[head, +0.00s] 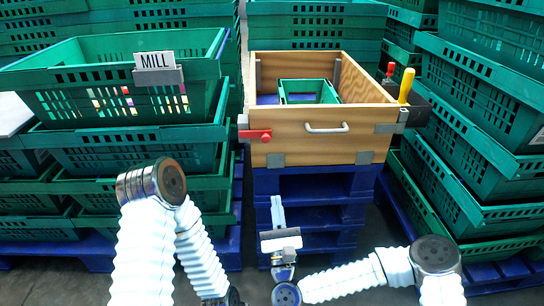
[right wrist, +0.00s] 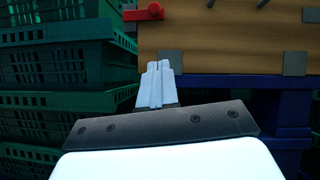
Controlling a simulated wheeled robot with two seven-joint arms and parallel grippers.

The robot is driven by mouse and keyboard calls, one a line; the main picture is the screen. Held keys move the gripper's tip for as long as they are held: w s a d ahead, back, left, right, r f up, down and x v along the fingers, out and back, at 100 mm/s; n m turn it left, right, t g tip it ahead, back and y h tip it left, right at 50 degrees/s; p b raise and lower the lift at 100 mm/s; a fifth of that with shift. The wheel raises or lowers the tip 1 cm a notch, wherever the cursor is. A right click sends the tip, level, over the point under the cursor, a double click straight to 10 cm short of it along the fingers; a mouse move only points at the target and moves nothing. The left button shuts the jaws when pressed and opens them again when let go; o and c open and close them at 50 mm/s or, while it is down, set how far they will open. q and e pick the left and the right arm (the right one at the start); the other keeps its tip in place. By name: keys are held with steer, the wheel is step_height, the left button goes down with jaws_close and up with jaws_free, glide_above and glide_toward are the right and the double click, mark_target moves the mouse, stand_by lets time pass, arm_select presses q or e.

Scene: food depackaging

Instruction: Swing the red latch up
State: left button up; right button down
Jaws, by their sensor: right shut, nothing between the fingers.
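The red latch (head: 256,135) is on the left end of the wooden crate's front (head: 300,146), beside a metal corner plate. Its arm lies roughly level, pointing right. In the right wrist view the red latch (right wrist: 143,14) is at the top, above my fingers, with its left part by the crate's edge. My right gripper (head: 277,202) is shut and empty, below the crate's front and in front of the blue pallets. Its closed fingers (right wrist: 158,66) point up toward the latch, with a gap between. My left arm shows, but its gripper is out of view.
A silver handle (head: 326,128) sticks out of the crate's front. A small green bin (head: 308,86) is inside the crate. Yellow-handled (head: 406,84) and red-handled (head: 390,70) tools stand at right. Green bin stacks flank the crate, one labelled MILL (head: 155,61). Blue pallets (head: 312,187) support it.

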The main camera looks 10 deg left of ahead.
steer(key=p, duration=0.2)
glide_toward(256, 137)
steer(key=w+d+f, duration=0.1)
steer(key=w+d, duration=0.1)
steer(key=w, duration=0.2)
steer(key=shift+w+a+r, duration=0.1)
steer(key=shift+a+r, duration=0.1)
steer(key=shift+r, duration=0.65)
steer(key=shift+w+a+r, duration=0.1)
steer(key=shift+a+r, duration=0.1)
steer(key=shift+r, duration=0.65)
